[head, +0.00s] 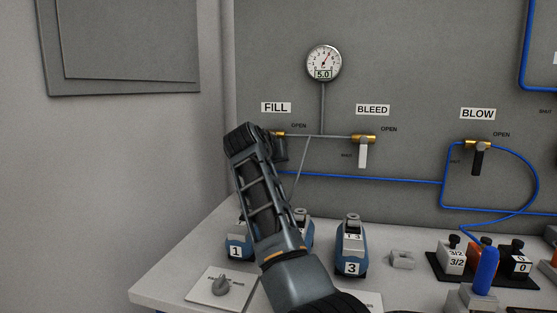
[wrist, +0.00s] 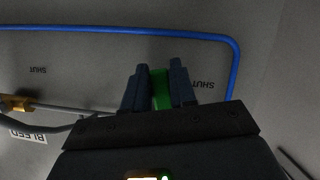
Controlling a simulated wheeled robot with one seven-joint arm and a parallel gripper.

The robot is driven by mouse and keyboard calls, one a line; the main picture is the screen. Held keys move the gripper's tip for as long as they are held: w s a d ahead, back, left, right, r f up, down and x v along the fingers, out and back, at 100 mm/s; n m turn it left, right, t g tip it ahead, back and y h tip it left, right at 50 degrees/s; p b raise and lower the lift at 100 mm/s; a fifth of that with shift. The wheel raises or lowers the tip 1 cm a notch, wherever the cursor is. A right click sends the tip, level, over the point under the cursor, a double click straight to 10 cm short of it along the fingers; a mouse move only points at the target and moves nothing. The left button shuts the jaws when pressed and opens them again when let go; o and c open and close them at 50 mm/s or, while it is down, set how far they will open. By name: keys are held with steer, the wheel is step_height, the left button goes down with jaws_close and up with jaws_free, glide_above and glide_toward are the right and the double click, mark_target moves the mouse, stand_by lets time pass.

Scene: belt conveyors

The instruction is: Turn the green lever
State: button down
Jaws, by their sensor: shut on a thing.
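The green lever (wrist: 161,90) shows in the wrist view as a green strip between the two dark fingers of my gripper (wrist: 160,86). My gripper is shut on it. The lever's ends are hidden by the fingers and the gripper body. In the head view, my arm reaches up to the wall panel at the FILL label (head: 276,107) and hides the lever. A bit of brass valve (head: 279,133) shows beside the arm there.
The BLEED valve with a white lever (head: 363,152) is to the right, and the BLOW valve with a black lever (head: 479,160) farther right. A pressure gauge (head: 324,63) hangs above. Blue tubing (wrist: 234,65) runs close by. Numbered blue units (head: 351,250) stand on the bench below.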

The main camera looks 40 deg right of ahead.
steer(key=shift+f, duration=0.1)
steer(key=c, duration=1)
jaws_free()
steer(key=v, duration=0.8)
